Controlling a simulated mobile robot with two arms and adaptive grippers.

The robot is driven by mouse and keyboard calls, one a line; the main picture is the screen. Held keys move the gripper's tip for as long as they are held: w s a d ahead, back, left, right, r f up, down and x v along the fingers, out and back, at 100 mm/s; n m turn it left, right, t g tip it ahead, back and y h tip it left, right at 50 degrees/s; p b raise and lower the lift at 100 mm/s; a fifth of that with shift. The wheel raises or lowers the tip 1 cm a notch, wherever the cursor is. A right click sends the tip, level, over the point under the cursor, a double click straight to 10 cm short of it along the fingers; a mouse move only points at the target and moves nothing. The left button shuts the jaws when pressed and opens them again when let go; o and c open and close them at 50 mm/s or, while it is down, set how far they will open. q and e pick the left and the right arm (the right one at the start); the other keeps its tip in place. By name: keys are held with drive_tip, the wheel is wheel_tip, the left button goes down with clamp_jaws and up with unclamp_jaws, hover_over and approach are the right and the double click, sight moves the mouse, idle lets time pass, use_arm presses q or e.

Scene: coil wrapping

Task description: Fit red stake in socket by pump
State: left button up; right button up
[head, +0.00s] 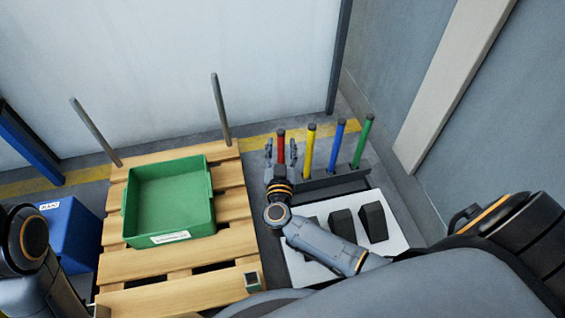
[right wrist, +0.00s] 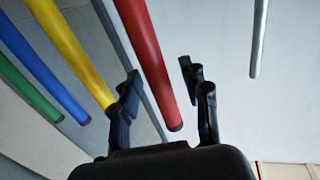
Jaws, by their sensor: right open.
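The red stake (head: 281,140) stands at the left end of a row of coloured stakes in a dark rack (head: 330,180). My right gripper (head: 281,155) is open, with one finger on each side of the red stake. In the right wrist view the red stake (right wrist: 148,55) runs between the spread fingers (right wrist: 160,80), with a gap visible on both sides. A small dark block with a greenish top (head: 252,282) sits at the pallet's near right corner; I cannot tell whether it is a socket. I cannot identify a pump. My left gripper is out of view.
Yellow (head: 308,150), blue (head: 337,145) and green (head: 363,142) stakes stand right of the red one. A wooden pallet (head: 120,265) carries a green crate (head: 130,225) and two grey posts (head: 221,110) at its far side. A white board (head: 395,205) holds dark blocks (head: 372,222).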

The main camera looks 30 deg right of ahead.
drive_tip(key=shift+r, duration=0.15)
clamp_jaws()
drive_tip(key=shift+r, duration=0.1)
